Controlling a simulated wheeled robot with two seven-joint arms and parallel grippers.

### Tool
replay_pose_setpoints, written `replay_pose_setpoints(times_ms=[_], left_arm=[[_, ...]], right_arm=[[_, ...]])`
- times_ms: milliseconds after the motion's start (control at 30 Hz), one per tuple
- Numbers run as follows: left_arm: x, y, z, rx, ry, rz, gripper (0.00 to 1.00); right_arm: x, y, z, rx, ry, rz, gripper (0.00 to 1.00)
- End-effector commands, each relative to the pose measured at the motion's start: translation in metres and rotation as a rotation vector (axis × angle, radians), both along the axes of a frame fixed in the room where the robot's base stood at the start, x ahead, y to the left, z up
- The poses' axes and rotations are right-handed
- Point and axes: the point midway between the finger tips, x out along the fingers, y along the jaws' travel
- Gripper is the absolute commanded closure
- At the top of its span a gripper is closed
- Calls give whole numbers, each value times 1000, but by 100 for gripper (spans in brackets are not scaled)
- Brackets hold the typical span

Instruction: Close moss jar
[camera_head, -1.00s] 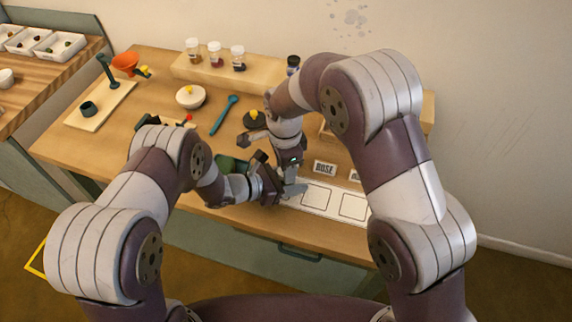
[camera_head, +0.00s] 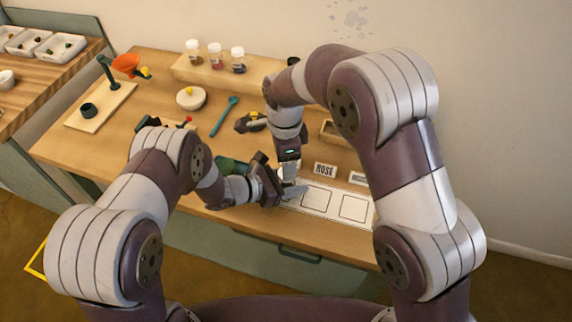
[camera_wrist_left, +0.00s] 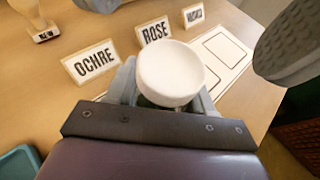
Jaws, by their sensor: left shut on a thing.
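My left gripper (camera_head: 284,193) is shut on a small jar with a round white lid (camera_wrist_left: 170,73), seen from above between its fingers in the left wrist view. The lid covers the jar's top and hides most of its body and contents. I cannot tell if the lid is fully tightened. The jar is held at the left end of the white strip of outlined squares (camera_head: 352,222). My right gripper (camera_head: 290,175) points down just above and behind the left gripper. Its fingertips are not clear in the head view, so its opening cannot be told.
Name cards stand behind the strip, including OCHRE (camera_wrist_left: 94,62) and ROSE (camera_head: 325,169). A green tray (camera_head: 228,163) lies left of the grippers. A teal spoon (camera_head: 224,115) and a white bowl (camera_head: 191,99) lie farther back. Jars with white lids (camera_head: 215,55) stand on a rear shelf.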

Motion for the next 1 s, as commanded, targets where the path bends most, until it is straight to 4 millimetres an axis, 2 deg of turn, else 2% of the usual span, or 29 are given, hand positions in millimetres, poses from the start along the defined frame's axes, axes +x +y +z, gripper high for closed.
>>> replay_pose_setpoints(times_ms=[100, 333, 367, 433, 467, 667, 700, 733, 767, 1000], left_arm=[[0, 0, 0, 0, 0, 0, 100], [0, 0, 0, 0, 0, 0, 100], [0, 0, 0, 0, 0, 0, 100], [0, 0, 0, 0, 0, 0, 100], [0, 0, 0, 0, 0, 0, 100], [0, 0, 0, 0, 0, 0, 100], [0, 0, 0, 0, 0, 0, 35], [0, 0, 0, 0, 0, 0, 25], [0, 0, 0, 0, 0, 0, 18], [0, 0, 0, 0, 0, 0, 18]], right_arm=[[0, 0, 10, 0, -1, 0, 32], [0, 0, 11, 0, 0, 0, 32], [0, 0, 11, 0, 0, 0, 29], [0, 0, 11, 0, 0, 0, 6], [0, 0, 11, 0, 1, 0, 3], [0, 0, 11, 0, 0, 0, 3], [0, 0, 11, 0, 0, 0, 3], [0, 0, 11, 0, 0, 0, 3], [0, 0, 11, 0, 0, 0, 3], [0, 0, 11, 0, 0, 0, 3]])
